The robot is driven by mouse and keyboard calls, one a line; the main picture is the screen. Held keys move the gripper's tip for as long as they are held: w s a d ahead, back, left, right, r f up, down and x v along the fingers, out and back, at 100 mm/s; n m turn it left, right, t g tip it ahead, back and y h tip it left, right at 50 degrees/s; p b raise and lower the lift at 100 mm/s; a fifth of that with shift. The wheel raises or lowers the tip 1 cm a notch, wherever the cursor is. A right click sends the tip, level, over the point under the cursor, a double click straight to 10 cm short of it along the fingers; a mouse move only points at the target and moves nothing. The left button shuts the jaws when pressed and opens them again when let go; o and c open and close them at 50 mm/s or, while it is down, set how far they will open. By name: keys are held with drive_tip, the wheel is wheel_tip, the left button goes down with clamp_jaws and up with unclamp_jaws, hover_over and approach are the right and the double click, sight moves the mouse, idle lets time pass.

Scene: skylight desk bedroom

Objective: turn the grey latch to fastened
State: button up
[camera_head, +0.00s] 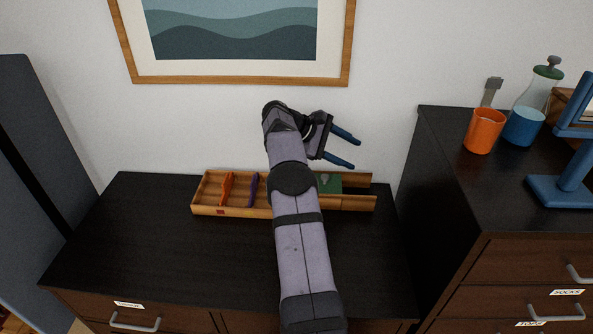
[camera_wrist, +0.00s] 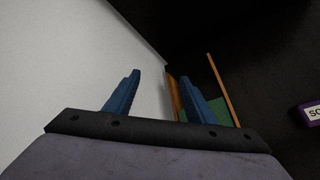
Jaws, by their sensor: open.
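A small grey upright piece (camera_head: 491,92) shows in the head view behind the orange cup, at the back of the right-hand cabinet; it may be the latch, but it is too small and partly hidden to tell its setting. My gripper (camera_head: 352,153) is open and empty, with its two blue fingers pointing right, above the right end of the wooden tray and well left of the grey piece. In the wrist view my gripper (camera_wrist: 160,75) shows its fingers spread, with nothing between them. No grey latch shows clearly in that view.
A wooden tray (camera_head: 234,211) with an orange and a purple upright piece lies on the black dresser (camera_head: 130,235), partly behind my arm. The orange cup (camera_head: 484,131), a bottle with blue contents (camera_head: 524,125) and a blue stand (camera_head: 560,190) occupy the right cabinet.

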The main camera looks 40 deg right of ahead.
drive_tip(key=s+d+f+m+t+y+p, duration=0.2)
drive_tip(key=s+d+f+m+t+p, duration=0.15)
drive_tip(key=d+m+t, duration=0.35)
drive_tip(key=a+m+t+p, duration=0.1)
drive_tip(key=a+t+p, duration=0.1)
drive_tip(key=a, duration=0.1)
drive_tip(key=w+a+m+t+p, duration=0.1)
drive_tip(key=a+m+t, duration=0.1)
drive_tip(key=a, duration=0.2)
drive_tip(key=w+a+m+t+p, duration=0.1)
drive_tip(key=a+m+t+p, duration=0.1)
drive_tip(key=a, duration=0.1)
drive_tip(key=shift+a+r+t+p, duration=0.15)
drive_tip(key=shift+a+t+p, duration=0.1)
drive_tip(key=shift+t+p, duration=0.05)
drive_tip(key=w+a+n+t+y+p, duration=0.2)
drive_tip(key=a+n+t+p, duration=0.3)
drive_tip(key=a, duration=0.8)
drive_tip(key=shift+g, duration=0.4)
drive_tip(key=shift+r+p+x, duration=0.2)
drive_tip(key=shift+p+x, duration=0.75)
drive_tip(key=shift+x, duration=0.95)
drive_tip(key=shift+r+p+x, duration=0.2)
drive_tip(key=shift+p+x, duration=0.7)
drive_tip(key=shift+x, duration=1.05)
drive_tip(key=shift+d, duration=0.15)
drive_tip(key=shift+c, duration=0.3)
drive_tip(key=shift+w, duration=0.1)
drive_tip(key=c, duration=1)
